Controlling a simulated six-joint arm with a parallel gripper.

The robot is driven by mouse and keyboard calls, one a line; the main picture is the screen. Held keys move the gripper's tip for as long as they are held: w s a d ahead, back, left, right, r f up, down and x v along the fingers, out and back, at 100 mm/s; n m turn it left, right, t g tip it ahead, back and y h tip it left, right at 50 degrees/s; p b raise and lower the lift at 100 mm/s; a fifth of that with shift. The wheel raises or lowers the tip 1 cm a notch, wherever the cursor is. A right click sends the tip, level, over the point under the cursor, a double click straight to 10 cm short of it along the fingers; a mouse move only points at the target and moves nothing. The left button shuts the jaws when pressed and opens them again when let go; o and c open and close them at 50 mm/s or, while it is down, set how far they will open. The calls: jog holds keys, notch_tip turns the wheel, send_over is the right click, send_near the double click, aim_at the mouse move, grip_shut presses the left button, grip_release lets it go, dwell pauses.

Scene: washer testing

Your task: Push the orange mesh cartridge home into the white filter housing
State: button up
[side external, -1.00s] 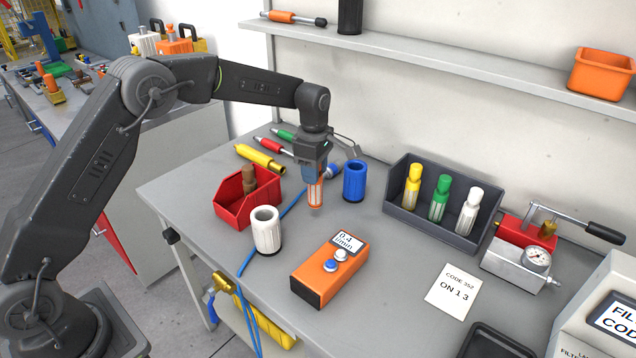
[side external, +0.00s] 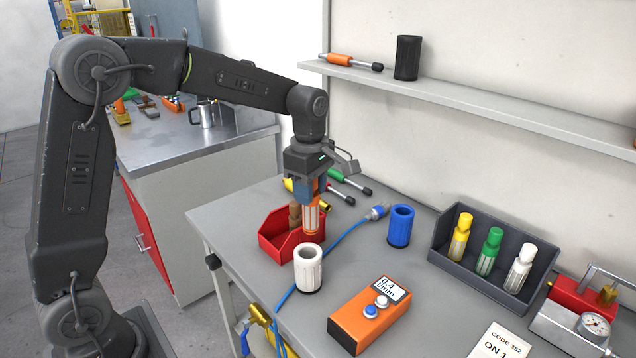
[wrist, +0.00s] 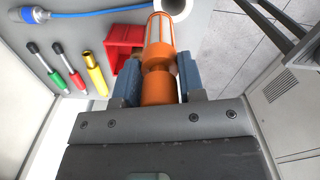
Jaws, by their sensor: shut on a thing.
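The orange mesh cartridge (side external: 311,217) hangs upright, tip down, in my gripper (side external: 309,192), which is shut on its upper end. The white filter housing (side external: 308,270) stands upright on the bench, with its dark open top facing up. In the side view the cartridge's tip is just above the housing's rim, apart from it. In the wrist view the cartridge (wrist: 160,42) points toward the housing (wrist: 183,12), which shows only partly at the top edge, to the right of the tip. The depth gap between them is hard to tell.
A red bin (side external: 275,244) stands close behind the housing. A blue cable (side external: 338,243) runs past it. A blue housing (side external: 400,227), an orange meter (side external: 366,322) and a grey rack (side external: 440,258) of coloured cartridges stand to the right. Bench between them is clear.

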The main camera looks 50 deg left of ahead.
aim_at(307, 217)
jog(key=shift+s+d+r, duration=0.2)
jog(key=shift+s+d, duration=0.25)
jog(key=shift+s, duration=0.2)
jog(key=shift+s+d+f, duration=0.1)
jog(key=shift+s+f, duration=0.05)
jog(key=shift+f, duration=0.8)
jog(key=shift+s+d+f, duration=0.1)
jog(key=shift+s+f, duration=0.05)
jog(key=shift+f, duration=0.75)
jog(key=shift+f, duration=0.2)
jog(key=shift+f, duration=0.8)
jog(key=shift+f, duration=0.1)
jog(key=shift+f, duration=2.15)
jog(key=shift+f, duration=0.2)
